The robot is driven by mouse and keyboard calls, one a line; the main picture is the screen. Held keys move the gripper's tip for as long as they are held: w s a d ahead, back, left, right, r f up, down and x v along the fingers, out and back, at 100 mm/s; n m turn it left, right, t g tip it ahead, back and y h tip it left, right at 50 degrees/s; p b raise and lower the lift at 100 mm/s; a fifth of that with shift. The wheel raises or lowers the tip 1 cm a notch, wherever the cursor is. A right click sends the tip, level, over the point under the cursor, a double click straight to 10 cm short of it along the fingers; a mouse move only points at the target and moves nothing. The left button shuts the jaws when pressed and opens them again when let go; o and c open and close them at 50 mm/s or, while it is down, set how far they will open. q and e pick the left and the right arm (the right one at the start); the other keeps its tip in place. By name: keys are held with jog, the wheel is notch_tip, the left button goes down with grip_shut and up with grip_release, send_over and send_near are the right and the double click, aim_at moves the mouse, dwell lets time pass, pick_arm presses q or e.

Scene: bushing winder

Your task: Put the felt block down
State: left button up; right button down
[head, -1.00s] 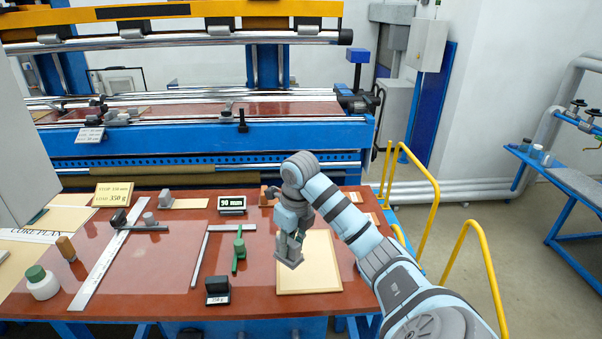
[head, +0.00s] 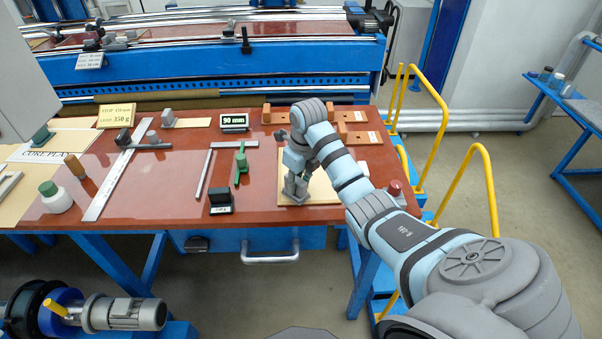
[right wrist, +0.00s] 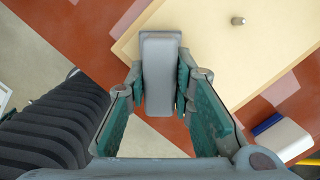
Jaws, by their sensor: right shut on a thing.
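My right gripper (head: 295,190) is shut on the grey felt block (right wrist: 160,75), with a finger on each side of it in the right wrist view. The gripper (right wrist: 160,90) points down over the near left part of a pale board (head: 322,190) on the red-brown table. In the right wrist view the block lies over the board's edge (right wrist: 215,75). I cannot tell whether the block touches the board or hangs just above it. In the head view the block is small and partly merged with the fingers. My left gripper is not in view.
A black-faced block (head: 220,202), a green-knobbed tool (head: 241,163) and steel rules (head: 110,185) lie left of the board. Wooden blocks (head: 357,137) stand behind it. Yellow rails (head: 465,175) stand to the right.

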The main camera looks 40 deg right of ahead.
aim_at(297, 179)
jog(key=shift+r, duration=0.15)
jog(key=shift+w+a, duration=0.1)
jog(key=c, duration=1.4)
grip_release()
jog(key=shift+w+f, duration=0.1)
jog(key=shift+f, duration=0.1)
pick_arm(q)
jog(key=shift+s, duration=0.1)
pick_arm(e)
jog(key=shift+r, duration=0.1)
jog(key=shift+r+p, duration=0.25)
jog(key=shift+p, duration=0.1)
jog(key=r+p, duration=0.3)
jog(key=shift+s, duration=0.2)
jog(key=r, duration=0.2)
jog(key=s+r, duration=0.1)
jog(key=r, duration=0.1)
jog(key=shift+r, duration=0.15)
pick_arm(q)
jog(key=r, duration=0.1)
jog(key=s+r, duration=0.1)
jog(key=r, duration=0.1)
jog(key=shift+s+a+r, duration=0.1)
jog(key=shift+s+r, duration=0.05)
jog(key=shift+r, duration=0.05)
